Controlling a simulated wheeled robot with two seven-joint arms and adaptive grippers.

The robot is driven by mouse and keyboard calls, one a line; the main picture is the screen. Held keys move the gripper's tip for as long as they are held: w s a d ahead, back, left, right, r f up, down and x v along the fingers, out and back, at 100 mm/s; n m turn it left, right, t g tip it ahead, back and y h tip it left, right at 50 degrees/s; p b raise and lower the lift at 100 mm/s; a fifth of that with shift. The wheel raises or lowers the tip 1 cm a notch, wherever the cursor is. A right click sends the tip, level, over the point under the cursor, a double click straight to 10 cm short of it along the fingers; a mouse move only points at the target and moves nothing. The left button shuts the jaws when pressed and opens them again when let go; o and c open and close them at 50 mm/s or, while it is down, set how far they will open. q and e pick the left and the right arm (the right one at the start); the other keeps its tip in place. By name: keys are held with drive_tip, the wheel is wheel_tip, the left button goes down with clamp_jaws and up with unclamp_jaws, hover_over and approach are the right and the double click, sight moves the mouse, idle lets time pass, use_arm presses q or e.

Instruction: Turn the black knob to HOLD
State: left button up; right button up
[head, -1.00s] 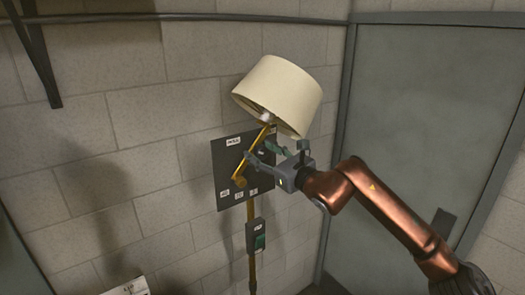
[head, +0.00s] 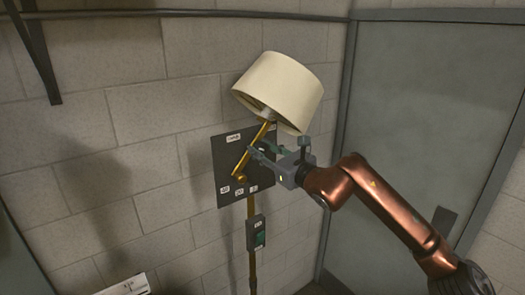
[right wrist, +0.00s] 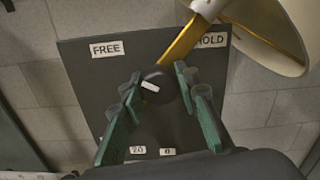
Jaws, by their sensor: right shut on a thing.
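The black knob (right wrist: 163,102) is round with a white mark on its face, slanting down to the right. It sits on a dark panel (right wrist: 78,70) with a FREE label (right wrist: 105,49) at upper left and a HOLD label (right wrist: 210,40) at upper right, partly covered by the lamp. I cannot tell which end of the mark is the pointer. My right gripper (right wrist: 158,85) is shut on the knob, one finger on each side. In the head view my right gripper (head: 265,149) hides the knob at the panel (head: 232,161). My left gripper is not in view.
A brass lamp arm (head: 253,155) crosses the panel, with a cream shade (head: 277,90) just above my gripper. A switch box (head: 256,233) hangs below on a brass pole. A grey door (head: 430,110) is at right.

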drive_tip(key=m+b, duration=0.2)
drive_tip(key=b, duration=0.2)
drive_tip(key=m+b, duration=0.3)
drive_tip(key=b, duration=0.1)
drive_tip(key=m+b, duration=0.2)
drive_tip(key=b, duration=0.2)
drive_tip(key=shift+f+m, duration=0.3)
drive_tip(key=shift+m+b, duration=0.4)
drive_tip(key=shift+b, duration=0.1)
drive_tip(key=m+b, duration=0.2)
drive_tip(key=m, duration=0.1)
drive_tip(key=shift+r+m+b, duration=0.15)
drive_tip(key=shift+m+b, duration=0.15)
drive_tip(key=shift+b, duration=0.05)
drive_tip(key=m+b, duration=0.2)
drive_tip(key=m, duration=0.1)
drive_tip(key=shift+m, duration=0.3)
drive_tip(key=m+b, duration=0.1)
drive_tip(key=m, duration=0.2)
drive_tip(key=shift+w+m, duration=0.1)
drive_tip(key=shift+m, duration=0.2)
drive_tip(key=m+b, duration=0.2)
drive_tip(key=m, duration=0.2)
drive_tip(key=shift+d+r, duration=0.1)
drive_tip(key=shift+m, duration=0.3)
